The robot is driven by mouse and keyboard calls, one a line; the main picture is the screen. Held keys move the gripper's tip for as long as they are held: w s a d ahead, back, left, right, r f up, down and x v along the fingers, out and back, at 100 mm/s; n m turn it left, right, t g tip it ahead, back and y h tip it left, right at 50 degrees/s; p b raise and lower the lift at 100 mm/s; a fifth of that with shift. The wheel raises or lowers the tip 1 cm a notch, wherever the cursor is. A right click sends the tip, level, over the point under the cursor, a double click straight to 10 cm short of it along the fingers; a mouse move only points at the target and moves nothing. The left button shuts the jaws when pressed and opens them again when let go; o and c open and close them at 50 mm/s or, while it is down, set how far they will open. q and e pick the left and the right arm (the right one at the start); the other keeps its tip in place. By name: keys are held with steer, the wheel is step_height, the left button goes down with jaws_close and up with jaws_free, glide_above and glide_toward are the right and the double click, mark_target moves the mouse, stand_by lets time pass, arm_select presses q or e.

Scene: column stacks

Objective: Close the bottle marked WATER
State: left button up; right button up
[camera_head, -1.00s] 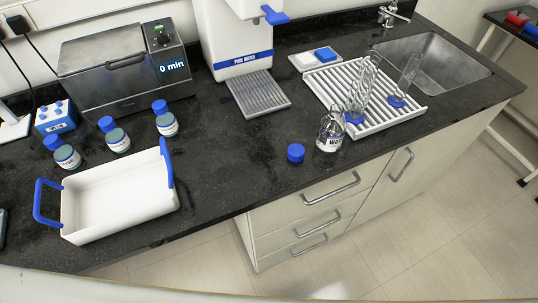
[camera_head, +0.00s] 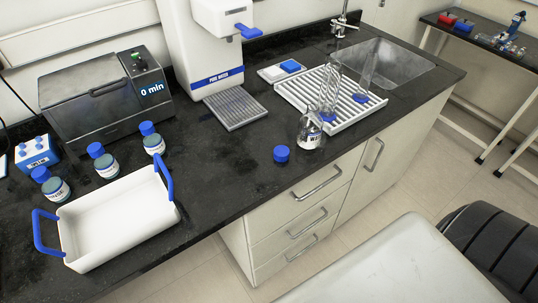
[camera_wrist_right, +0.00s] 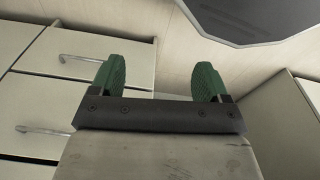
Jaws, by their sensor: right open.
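An open clear glass bottle (camera_head: 311,133) with a white label stands upright near the front edge of the counter; the label letters that show look like part of WATER. A loose blue cap (camera_head: 281,154) lies on the counter just left of the bottle, apart from it. My right gripper (camera_wrist_right: 160,82) shows only in the right wrist view, with two green fingers spread apart and nothing between them; it faces cabinet drawers, away from the bottle and cap. My left gripper is not in view.
A white drying rack (camera_head: 350,112) with glassware stands right behind the bottle, beside a sink (camera_head: 390,65). A white tray with blue handles (camera_head: 120,222), several blue-capped bottles (camera_head: 106,166), a heater box (camera_head: 95,98) and a water dispenser (camera_head: 215,50) stand left. Counter around the cap is clear.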

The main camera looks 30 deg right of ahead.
steer(key=w+a+r+t, duration=0.1)
steer(key=w+r+t, duration=0.3)
steer(key=w+r, duration=0.85)
steer(key=w+a+r+t, duration=0.1)
steer(key=w+r+t, duration=0.45)
steer(key=r, duration=1.45)
steer(key=w+a+r+t, duration=0.1)
steer(key=w+r+t, duration=0.3)
steer(key=w+r, duration=0.9)
steer(key=w+a+r+n+t+y, duration=0.1)
steer(key=a+r+n+t+y, duration=0.55)
steer(key=r, duration=0.65)
steer(key=a+n+g+y, duration=0.8)
steer(key=n+g+y, duration=0.45)
steer(key=n, duration=0.25)
steer(key=w+d+f+n+g+h, duration=0.2)
steer(key=d+f+n+g+h, duration=0.2)
steer(key=d+f+g+h, duration=0.4)
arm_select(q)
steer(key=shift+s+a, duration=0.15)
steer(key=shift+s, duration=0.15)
arm_select(e)
steer(key=w+d+m+h, duration=0.3)
steer(key=d+h, duration=0.9)
steer(key=d, duration=0.6)
steer(key=shift+d+m, duration=0.25)
steer(key=shift+m, duration=0.5)
